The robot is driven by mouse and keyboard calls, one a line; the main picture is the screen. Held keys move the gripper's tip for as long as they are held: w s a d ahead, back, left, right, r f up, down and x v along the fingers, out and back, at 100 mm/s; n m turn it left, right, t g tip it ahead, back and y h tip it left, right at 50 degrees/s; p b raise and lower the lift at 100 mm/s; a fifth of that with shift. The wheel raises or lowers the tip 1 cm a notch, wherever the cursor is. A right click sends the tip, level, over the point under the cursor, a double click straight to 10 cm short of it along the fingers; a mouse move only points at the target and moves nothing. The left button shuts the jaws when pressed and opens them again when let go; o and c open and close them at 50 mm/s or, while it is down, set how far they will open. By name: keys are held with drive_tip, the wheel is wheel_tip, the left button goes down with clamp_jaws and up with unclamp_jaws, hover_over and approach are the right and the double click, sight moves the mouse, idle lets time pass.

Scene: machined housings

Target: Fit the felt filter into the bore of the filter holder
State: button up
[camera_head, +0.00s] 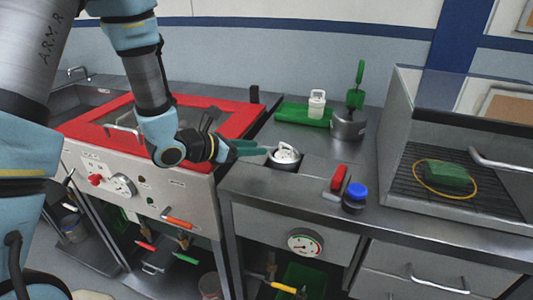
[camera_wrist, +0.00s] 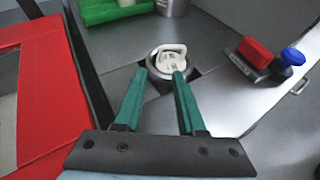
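A round grey metal holder (camera_head: 284,165) sits on the steel worktop and also shows in the wrist view (camera_wrist: 154,67). A white piece (camera_head: 286,153), apparently the felt filter, is at its opening and looks uneven or tilted in the head view. In the wrist view the white piece (camera_wrist: 172,62) has a raised rim and dark marks. How deep it sits in the bore cannot be told. In the head view my gripper (camera_head: 262,147) reaches the holder from the left.
A red-handled item (camera_head: 339,178) and a blue-capped jar (camera_head: 355,197) stand right of the holder. Behind are a green tray (camera_head: 292,113), a white bottle (camera_head: 317,104) and a metal pot (camera_head: 348,125). A red-framed unit (camera_head: 220,133) lies left, a glass-sided enclosure (camera_head: 400,120) right.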

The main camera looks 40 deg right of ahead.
drive_tip(key=v, duration=0.5)
drive_tip(key=shift+b, duration=0.4)
drive_tip(key=shift+s+a+r, duration=0.1)
drive_tip(key=shift+a, duration=0.05)
drive_tip(key=s+a+f+m+g+y, duration=0.1)
drive_tip(key=s+a+m+g+y, duration=0.25)
drive_tip(key=a+m+y, duration=1)
drive_tip(key=w+a+r+m+t, duration=0.1)
drive_tip(key=w+a+m+t, duration=0.1)
drive_tip(key=a, duration=0.9)
drive_tip(key=w+a+m+t, duration=0.3)
drive_tip(key=w+a, duration=0.1)
drive_tip(key=a, duration=0.8)
drive_tip(key=shift+w+r, duration=0.3)
drive_tip(key=shift+r, duration=0.1)
